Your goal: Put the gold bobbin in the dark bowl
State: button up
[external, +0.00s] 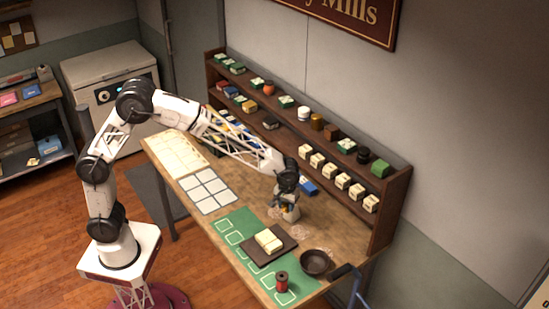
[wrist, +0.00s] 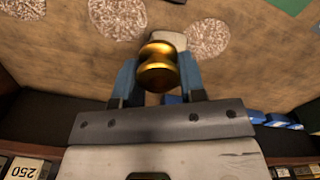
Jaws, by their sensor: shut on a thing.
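The gold bobbin (wrist: 158,66) is between the blue fingers of my gripper (wrist: 157,76) in the wrist view. The gripper is shut on it. In the external view my gripper (external: 288,208) points down over the wooden table, near the shelf; I cannot make out the bobbin there. The dark bowl (external: 316,264) stands at the table's right end, to the right of and nearer the camera than my gripper. No bobbin shows in the bowl. The bowl is not in the wrist view.
A red bobbin (external: 281,282) stands on the green mat (external: 226,225), left of the bowl. A dark board (external: 284,256) with pale yellow blocks (external: 268,240) lies between. The stocked shelf (external: 393,207) runs along the back.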

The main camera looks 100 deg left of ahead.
jog(key=w+d+r+m, duration=0.1)
jog(key=w+d, duration=0.6)
jog(key=d, duration=0.3)
jog(key=w+d+r+m, duration=0.1)
jog(key=w+d+r, duration=0.1)
jog(key=w+d, duration=0.5)
jog(key=d, duration=0.3)
jog(key=shift+w+d+r+m, duration=0.15)
jog(key=shift+w+d+m, duration=0.1)
jog(key=shift+w+m, duration=0.05)
send_over(315, 266)
jog(key=shift+f, duration=5.5)
jog(key=o, duration=1)
